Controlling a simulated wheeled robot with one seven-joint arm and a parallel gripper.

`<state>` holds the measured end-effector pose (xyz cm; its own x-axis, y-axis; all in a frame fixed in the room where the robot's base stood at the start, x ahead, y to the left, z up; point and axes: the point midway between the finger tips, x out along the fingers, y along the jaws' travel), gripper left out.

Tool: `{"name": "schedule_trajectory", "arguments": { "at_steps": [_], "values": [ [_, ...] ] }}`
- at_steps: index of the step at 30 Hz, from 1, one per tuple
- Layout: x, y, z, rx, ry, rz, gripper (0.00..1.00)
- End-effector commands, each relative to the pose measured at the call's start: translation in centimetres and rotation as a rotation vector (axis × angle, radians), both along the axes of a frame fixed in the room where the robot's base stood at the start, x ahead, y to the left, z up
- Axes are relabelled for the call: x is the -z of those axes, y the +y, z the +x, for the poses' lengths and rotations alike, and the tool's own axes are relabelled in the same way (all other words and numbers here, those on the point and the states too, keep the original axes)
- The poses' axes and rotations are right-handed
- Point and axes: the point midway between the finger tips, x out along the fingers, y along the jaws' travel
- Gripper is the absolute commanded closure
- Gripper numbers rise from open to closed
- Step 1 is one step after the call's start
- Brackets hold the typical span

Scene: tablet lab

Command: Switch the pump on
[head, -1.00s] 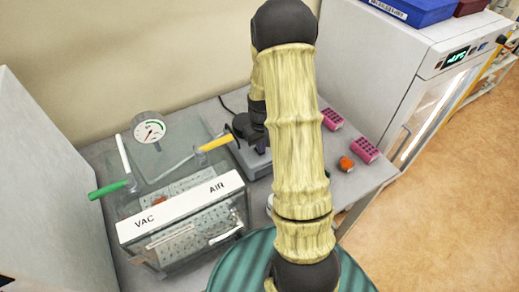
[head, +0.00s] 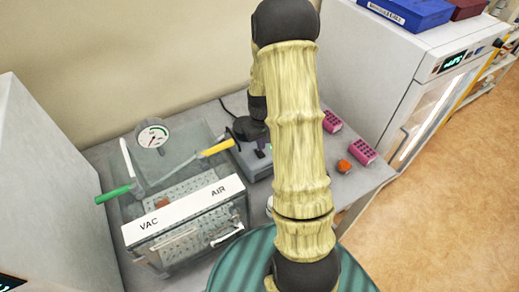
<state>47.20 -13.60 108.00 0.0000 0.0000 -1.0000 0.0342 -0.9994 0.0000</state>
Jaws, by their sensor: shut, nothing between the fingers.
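A grey box-shaped unit (head: 249,165), which looks like the pump, sits on the bench behind the chamber, with a small purple part (head: 262,143) on its top. My arm hides its right side, and I cannot tell its switch position. The clear vacuum chamber (head: 188,229) with a white VAC/AIR strip stands at front left. It has a green-handled valve (head: 114,194), a yellow-handled valve (head: 217,148) and a dial gauge (head: 152,135).
Pink racks (head: 362,152) and an orange item (head: 344,166) lie on the bench (head: 366,181) to the right. A white cabinet (head: 385,70) with a lit display stands beyond, blue and dark red bins (head: 405,12) on top. A grey cabinet (head: 50,190) bounds the left.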

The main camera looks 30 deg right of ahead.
Motion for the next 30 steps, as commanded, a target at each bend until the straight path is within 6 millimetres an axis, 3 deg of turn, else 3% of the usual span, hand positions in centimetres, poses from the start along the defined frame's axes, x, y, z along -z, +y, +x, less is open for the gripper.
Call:
{"name": "schedule_trajectory", "arguments": {
  "at_steps": [13, 30],
  "values": [
    [-3.1, 0.0, 0.0, 0.000, 0.000, 0.000, 1.00],
    [-3.2, 0.0, 0.0, 0.000, 0.000, 0.000, 1.00]
  ]
}}
